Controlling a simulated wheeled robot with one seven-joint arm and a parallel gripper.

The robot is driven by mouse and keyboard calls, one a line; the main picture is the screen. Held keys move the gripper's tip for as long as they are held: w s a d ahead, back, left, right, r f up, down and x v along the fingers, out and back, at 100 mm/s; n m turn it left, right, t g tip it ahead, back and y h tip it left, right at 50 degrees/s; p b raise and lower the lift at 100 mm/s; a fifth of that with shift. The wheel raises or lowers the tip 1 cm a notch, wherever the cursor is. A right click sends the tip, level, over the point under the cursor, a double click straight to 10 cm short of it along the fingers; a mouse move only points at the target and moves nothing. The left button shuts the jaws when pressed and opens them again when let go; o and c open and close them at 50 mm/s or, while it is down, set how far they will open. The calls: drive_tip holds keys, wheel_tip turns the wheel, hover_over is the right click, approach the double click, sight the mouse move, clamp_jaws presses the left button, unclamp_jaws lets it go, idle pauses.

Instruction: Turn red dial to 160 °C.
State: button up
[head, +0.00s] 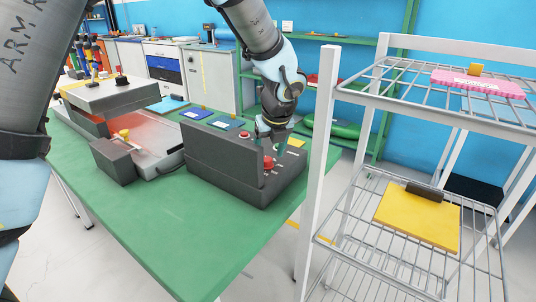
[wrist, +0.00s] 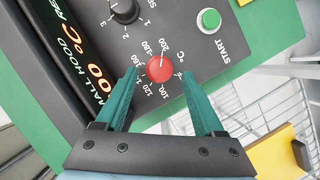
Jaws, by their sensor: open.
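The red dial (wrist: 159,69) sits on the dark control panel, inside a ring of printed numbers from 100 to 200 with °C beside it. A short pale mark shows on the dial, but its exact reading is hard to tell. My gripper (wrist: 160,74) is open, with one teal finger on each side of the dial. I cannot tell whether either finger touches it. In the head view my gripper (head: 272,128) reaches down over the grey control box (head: 218,155), and the red dial (head: 268,162) shows below it. The orange display (wrist: 92,65) is partly cut off.
A black knob (wrist: 124,10) and a green START button (wrist: 208,20) are near the dial. A raised panel wall stands left of my gripper. A heated press (head: 115,97) is left on the green table (head: 190,240). A white wire rack (head: 325,130) stands close on the right.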

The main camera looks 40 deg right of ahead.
drive_tip(key=shift+x, duration=1)
clamp_jaws()
